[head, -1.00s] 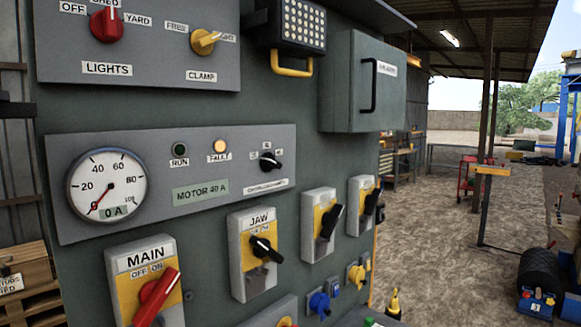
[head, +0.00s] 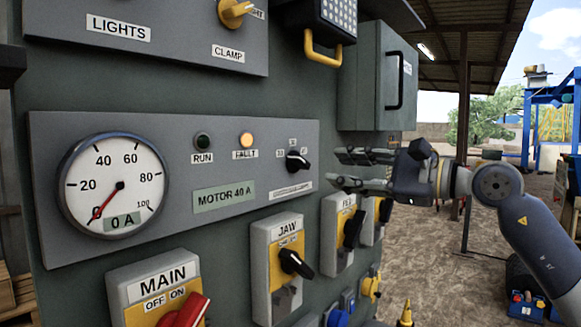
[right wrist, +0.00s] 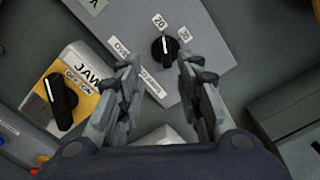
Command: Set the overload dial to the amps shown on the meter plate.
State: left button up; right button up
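The overload dial (head: 297,161) is a small black knob on the grey meter panel, with small white number labels around it. In the right wrist view the dial (right wrist: 165,48) has a white line pointing roughly toward the label 20; a label 30 is to its right. The green plate (head: 224,195) reads MOTOR 40 A. The round meter (head: 114,187) has its needle near 0 and shows 0 A. My right gripper (head: 338,169) is open and empty, right of the dial and apart from it. In its wrist view the fingertips (right wrist: 160,66) flank the space below the dial. My left gripper is out of view.
The JAW switch (head: 292,262), another switch (head: 350,232) and the red MAIN switch (head: 185,312) are below the panel. The amber FAULT lamp (head: 246,140) is lit; the RUN lamp (head: 202,141) is dark. A grey box (head: 376,80) with a handle juts out above right.

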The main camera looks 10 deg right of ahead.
aim_at(303, 161)
jog(key=shift+n, duration=0.3)
jog(key=p+x, duration=0.1)
jog(key=x, duration=0.2)
jog(key=p+x, duration=0.1)
jog(key=x, duration=0.2)
jog(key=r+p+x, duration=0.1)
jog(key=p+x, duration=0.1)
jog(key=x, duration=0.1)
jog(key=shift+w, duration=0.1)
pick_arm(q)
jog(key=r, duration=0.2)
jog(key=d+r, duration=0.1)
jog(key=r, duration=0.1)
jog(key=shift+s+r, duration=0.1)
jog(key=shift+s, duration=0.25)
pick_arm(e)
jog(key=shift+w+a, duration=0.25)
jog(key=shift+w, duration=0.1)
grip_shut()
